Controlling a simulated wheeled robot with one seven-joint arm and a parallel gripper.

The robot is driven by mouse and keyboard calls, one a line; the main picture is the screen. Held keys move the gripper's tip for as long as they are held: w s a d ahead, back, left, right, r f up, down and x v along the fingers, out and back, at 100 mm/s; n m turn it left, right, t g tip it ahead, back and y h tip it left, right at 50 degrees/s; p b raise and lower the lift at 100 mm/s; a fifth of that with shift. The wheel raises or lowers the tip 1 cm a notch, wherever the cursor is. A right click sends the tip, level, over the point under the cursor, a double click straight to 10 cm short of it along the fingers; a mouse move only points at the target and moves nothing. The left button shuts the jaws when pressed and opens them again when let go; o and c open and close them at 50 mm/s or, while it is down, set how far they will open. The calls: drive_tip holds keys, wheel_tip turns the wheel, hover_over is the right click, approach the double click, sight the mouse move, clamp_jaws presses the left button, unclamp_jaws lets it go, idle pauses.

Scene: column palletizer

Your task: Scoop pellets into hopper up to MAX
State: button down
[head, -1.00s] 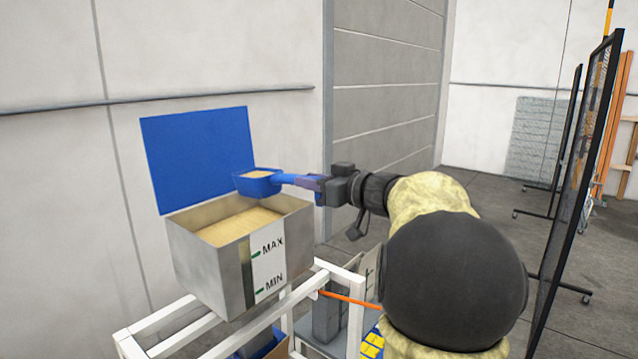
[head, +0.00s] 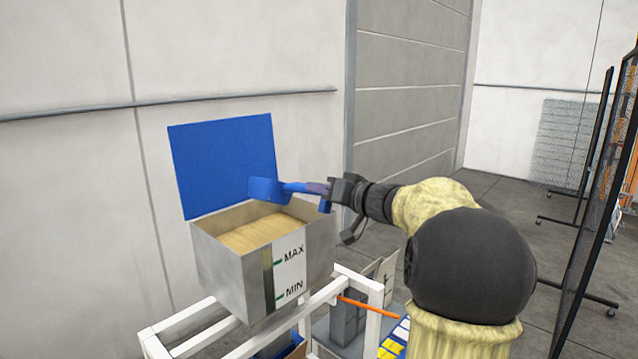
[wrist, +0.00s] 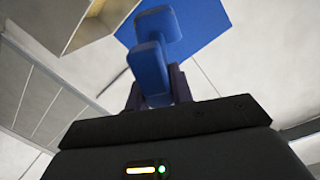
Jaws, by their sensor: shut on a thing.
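My gripper (head: 326,194) is shut on the handle of the blue scoop (head: 268,190), above the right side of the hopper. The scoop is tipped with its bowl turned over, and no pellets show on it. The metal hopper (head: 228,278) is open at the top, with tan pellets (head: 250,232) spread inside below the rim. MAX and MIN marks stand on its front label (head: 290,268), beside a narrow sight strip (head: 268,280); the exact level there is unclear. In the wrist view, my gripper (wrist: 157,90) holds the scoop (wrist: 152,62).
The blue lid (head: 222,165) stands open behind the hopper, close to the scoop. A white frame (head: 215,325) is under the hopper. An orange bar (head: 358,303) and grey boxes are at its right. A dark mesh panel (head: 600,200) stands at the far right.

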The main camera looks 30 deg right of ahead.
drive_tip(key=m, duration=0.1)
drive_tip(key=m+p, duration=0.1)
drive_tip(key=m, duration=0.1)
drive_tip(key=shift+w+d+r+p, duration=0.1)
drive_tip(key=shift+w+d+p, duration=0.05)
drive_tip(key=shift+d+p, duration=0.15)
drive_tip(key=shift+m+p, duration=0.3)
drive_tip(key=shift+p, duration=0.35)
drive_tip(key=shift+d+m+p, duration=0.1)
drive_tip(key=shift+m+p, duration=0.4)
drive_tip(key=shift+p, duration=0.45)
drive_tip(key=shift+f+m+p, duration=0.3)
drive_tip(key=shift+m+p, duration=0.2)
drive_tip(key=shift+p, duration=0.45)
drive_tip(key=shift+d+f+m+p, duration=0.1)
drive_tip(key=shift+m+p, duration=0.3)
drive_tip(key=shift+p, duration=0.55)
drive_tip(key=shift+d+f+m+h+p, duration=0.15)
drive_tip(key=shift+f+m+p, duration=0.25)
drive_tip(key=shift+m, duration=0.6)
drive_tip(key=shift+d+f+m+h+p, duration=0.2)
drive_tip(key=shift+m+p, duration=0.3)
drive_tip(key=shift+m, duration=0.5)
drive_tip(key=shift+a, duration=0.1)
